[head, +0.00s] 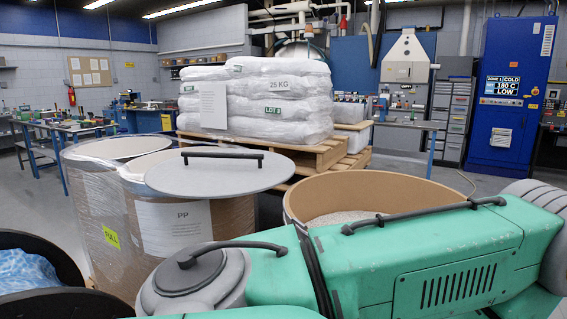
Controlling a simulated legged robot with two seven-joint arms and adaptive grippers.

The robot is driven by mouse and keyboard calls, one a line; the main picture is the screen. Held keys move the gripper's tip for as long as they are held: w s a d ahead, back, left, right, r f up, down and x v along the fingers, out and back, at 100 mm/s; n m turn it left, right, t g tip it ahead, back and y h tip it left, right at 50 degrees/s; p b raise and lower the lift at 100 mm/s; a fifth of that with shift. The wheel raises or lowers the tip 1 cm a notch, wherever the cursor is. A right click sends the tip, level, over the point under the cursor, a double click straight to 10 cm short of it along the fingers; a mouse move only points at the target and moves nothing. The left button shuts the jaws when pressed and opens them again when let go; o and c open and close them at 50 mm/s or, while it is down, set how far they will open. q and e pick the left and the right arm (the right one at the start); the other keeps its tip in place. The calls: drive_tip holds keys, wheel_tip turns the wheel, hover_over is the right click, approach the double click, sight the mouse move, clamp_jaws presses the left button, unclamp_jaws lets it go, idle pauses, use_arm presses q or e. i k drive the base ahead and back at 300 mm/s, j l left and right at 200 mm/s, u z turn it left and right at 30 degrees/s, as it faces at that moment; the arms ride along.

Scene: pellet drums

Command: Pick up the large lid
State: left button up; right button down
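The large lid (215,178) is a flat grey disc with a long black bar handle (222,154) across its top. It lies roughly level over the top of a brown drum (232,222) with a white PP label (173,228), reaching past it to the right. A pale crescent of the drum's top (150,163) shows along the lid's left edge. Neither gripper shows in the head view, and nothing touches the visible part of the lid.
A wrapped drum (90,200) stands left of the lid; an open brown drum (300,205) with pale pellets stands right. A black-rimmed container (45,245) holds something blue. Behind, wrapped sacks (255,95) lie on wooden pallets (330,150). A large teal housing (400,255) fills the lower right.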

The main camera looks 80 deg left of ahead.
sight(232, 172)
drive_tip(key=u, duration=3)
